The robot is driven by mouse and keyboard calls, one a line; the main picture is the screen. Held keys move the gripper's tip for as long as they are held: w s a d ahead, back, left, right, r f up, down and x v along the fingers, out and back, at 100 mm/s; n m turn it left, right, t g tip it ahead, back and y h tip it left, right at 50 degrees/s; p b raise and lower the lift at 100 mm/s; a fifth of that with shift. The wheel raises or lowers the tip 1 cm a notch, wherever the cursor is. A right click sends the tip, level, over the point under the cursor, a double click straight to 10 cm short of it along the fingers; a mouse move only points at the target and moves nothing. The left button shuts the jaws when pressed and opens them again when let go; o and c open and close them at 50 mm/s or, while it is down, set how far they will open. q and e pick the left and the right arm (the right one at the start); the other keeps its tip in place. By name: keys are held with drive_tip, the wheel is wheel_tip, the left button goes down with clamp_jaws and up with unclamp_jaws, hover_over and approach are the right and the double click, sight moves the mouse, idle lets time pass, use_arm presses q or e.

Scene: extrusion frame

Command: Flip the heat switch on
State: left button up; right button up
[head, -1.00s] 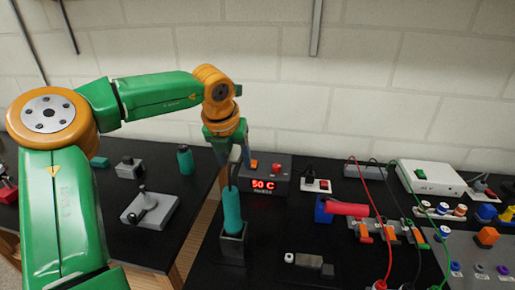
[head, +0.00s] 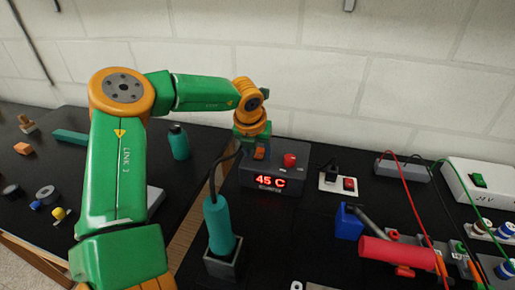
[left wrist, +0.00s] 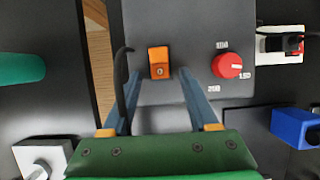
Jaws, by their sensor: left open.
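The heat switch (head: 260,153) is a small orange rocker on top of a grey station box (head: 286,184). The box's front display reads 45 C in red. In the left wrist view the switch (left wrist: 159,62) lies ahead, with a small round mark near its lower end. My left gripper (left wrist: 158,76) is open and empty, its two blue-grey fingers on either side of the switch's near end. Contact cannot be told. In the head view the left gripper (head: 252,146) is over the box's back left and partly hides the switch.
A red knob (left wrist: 230,66) sits right of the switch. A teal-handled iron (head: 218,228) stands in a holder in front, its dark cord close to my left finger. A white socket plate (head: 338,184) and a blue block with a red cylinder (head: 392,252) are to the right.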

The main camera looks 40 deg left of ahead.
use_arm(q)
drive_tip(key=shift+w, duration=0.1)
drive_tip(key=c, duration=0.4)
drive_tip(key=shift+s+r, duration=0.1)
drive_tip(key=shift+s, duration=0.1)
clamp_jaws()
drive_tip(key=g+p, duration=0.1)
drive_tip(key=r+h+p, duration=0.1)
drive_tip(key=p, duration=0.1)
drive_tip(key=shift+w+a+g, duration=0.15)
drive_tip(key=shift+w+g, duration=0.1)
drive_tip(key=shift+g, duration=0.15)
drive_tip(key=shift+w+f+g+h+p, duration=0.2)
drive_tip(key=shift+g+h+p, duration=0.1)
drive_tip(key=shift+g+p, duration=0.15)
drive_tip(key=shift+o, duration=0.6)
unclamp_jaws()
drive_tip(key=shift+o, duration=1.4)
drive_tip(key=shift+w+a, duration=0.1)
